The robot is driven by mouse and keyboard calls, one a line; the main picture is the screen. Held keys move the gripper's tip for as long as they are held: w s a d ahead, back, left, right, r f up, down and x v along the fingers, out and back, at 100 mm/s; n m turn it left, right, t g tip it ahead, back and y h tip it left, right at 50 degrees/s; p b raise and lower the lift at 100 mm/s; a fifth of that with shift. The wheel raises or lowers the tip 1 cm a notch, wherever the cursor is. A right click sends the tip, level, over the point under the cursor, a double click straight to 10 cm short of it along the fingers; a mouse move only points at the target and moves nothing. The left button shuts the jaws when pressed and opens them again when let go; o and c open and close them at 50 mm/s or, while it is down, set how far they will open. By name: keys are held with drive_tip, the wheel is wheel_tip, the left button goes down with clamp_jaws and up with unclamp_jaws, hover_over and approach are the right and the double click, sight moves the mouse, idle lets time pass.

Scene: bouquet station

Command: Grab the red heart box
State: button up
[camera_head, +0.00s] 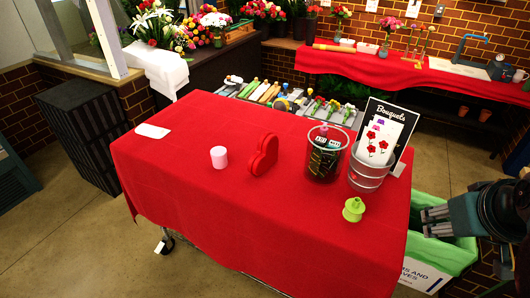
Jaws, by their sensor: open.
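The red heart box (264,155) stands upright on the red-covered table (215,215), near its middle. It is a bright red heart shape on a cloth of similar red. My gripper (426,222) is at the right, beyond the table's right edge, with its fingers pointing left. It is open and empty, well apart from the heart box. The clear container and the metal bucket lie between the two.
Right of the box stand a clear container (325,158) of dark items, a metal bucket (366,178) with cards and a green spool (353,210). A pink-white cylinder (218,157) stands left. A green-lined bin (446,258) is below my gripper. The table's front is clear.

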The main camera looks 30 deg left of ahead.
drive_tip(key=w+a+r+n+g+p, duration=0.1)
drive_tip(key=w+a+r+n+p, duration=0.4)
drive_tip(key=w+a+n, duration=0.55)
drive_tip(key=n+g+h+p, duration=0.1)
drive_tip(key=n+p, duration=1.2)
drive_tip(key=n, duration=0.6)
hover_over(264, 139)
drive_tip(key=shift+m, duration=0.25)
drive_tip(key=f, duration=0.8)
drive_tip(key=shift+d+f, duration=0.3)
drive_tip(key=shift+f, duration=0.1)
drive_tip(key=f, duration=0.5)
drive_tip(key=shift+a+f, duration=0.1)
drive_tip(key=shift+a, duration=0.25)
drive_tip(key=shift+f, duration=0.2)
drive_tip(key=shift+x, duration=1.25)
drive_tip(key=shift+d+f, duration=0.1)
